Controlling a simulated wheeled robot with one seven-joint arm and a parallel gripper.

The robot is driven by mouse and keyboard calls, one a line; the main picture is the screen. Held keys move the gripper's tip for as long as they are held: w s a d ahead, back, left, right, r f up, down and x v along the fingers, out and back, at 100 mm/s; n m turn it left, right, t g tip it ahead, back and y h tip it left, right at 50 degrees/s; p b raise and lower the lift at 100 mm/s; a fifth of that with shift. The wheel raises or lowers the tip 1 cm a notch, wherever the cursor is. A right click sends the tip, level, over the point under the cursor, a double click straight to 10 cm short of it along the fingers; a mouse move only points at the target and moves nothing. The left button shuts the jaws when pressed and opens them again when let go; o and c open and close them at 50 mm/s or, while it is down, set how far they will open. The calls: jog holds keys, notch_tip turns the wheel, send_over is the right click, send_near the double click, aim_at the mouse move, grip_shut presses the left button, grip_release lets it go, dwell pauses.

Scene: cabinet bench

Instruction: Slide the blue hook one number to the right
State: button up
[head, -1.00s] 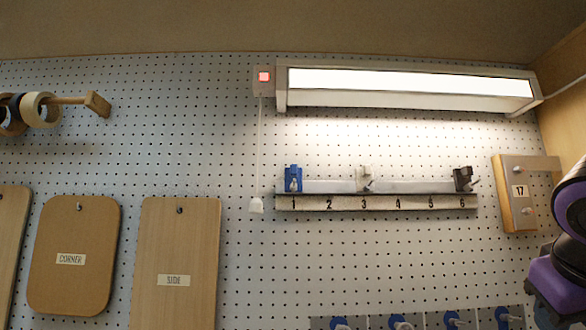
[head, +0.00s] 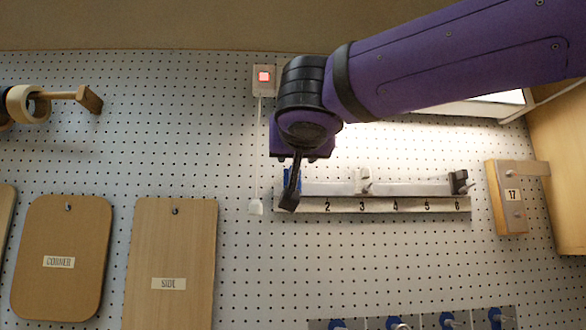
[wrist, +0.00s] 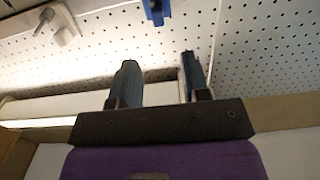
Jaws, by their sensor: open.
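The blue hook (head: 286,180) sits at the left end of the numbered rail (head: 410,205), largely hidden behind my gripper (head: 290,202). The number 1 on the rail is covered; 2 to 6 show. In the wrist view the blue hook (wrist: 157,10) is at the top edge, cut off by the frame. My gripper (wrist: 158,78) is open and empty there, its two dark fingers apart. The hook lies beyond the fingertips, roughly in line with the gap, with no contact visible.
A white hook (head: 362,182) sits above number 3, and a black hook (head: 458,182) above 6. The rail above 2 is clear. A pull cord with a white end (head: 256,207) hangs left of the rail. A lamp (head: 500,100) is partly hidden behind my arm.

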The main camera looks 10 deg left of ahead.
jog(key=x, duration=1)
jog(key=shift+w, duration=0.3)
grip_shut()
